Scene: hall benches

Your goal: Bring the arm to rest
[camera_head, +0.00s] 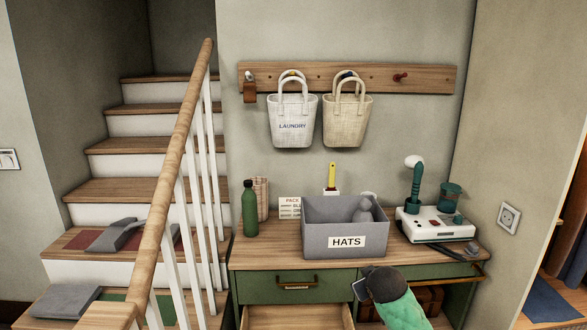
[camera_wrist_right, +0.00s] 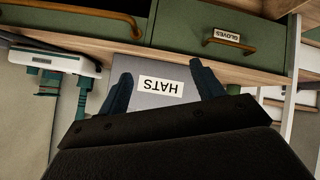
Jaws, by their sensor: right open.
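My right gripper (camera_head: 362,284) is dark, on a green-sleeved arm, in front of the bench just below the grey HATS bin (camera_head: 317,242). In the right wrist view its two fingers (camera_wrist_right: 165,82) stand apart with nothing held between them. The HATS label shows between and beyond the fingers, upside down in that view. The bin stands on the wooden bench top and holds a grey bottle-shaped thing (camera_head: 363,212). My left gripper is not in view.
A green drawer (camera_head: 265,288) is shut; an open drawer (camera_head: 295,318) juts out below it. A green bottle (camera_head: 249,210) stands left, and a white device with a green stalk (camera_head: 437,224) right. Two bags (camera_head: 292,122) hang on the wall rail. Stairs with a banister (camera_head: 178,140) rise left.

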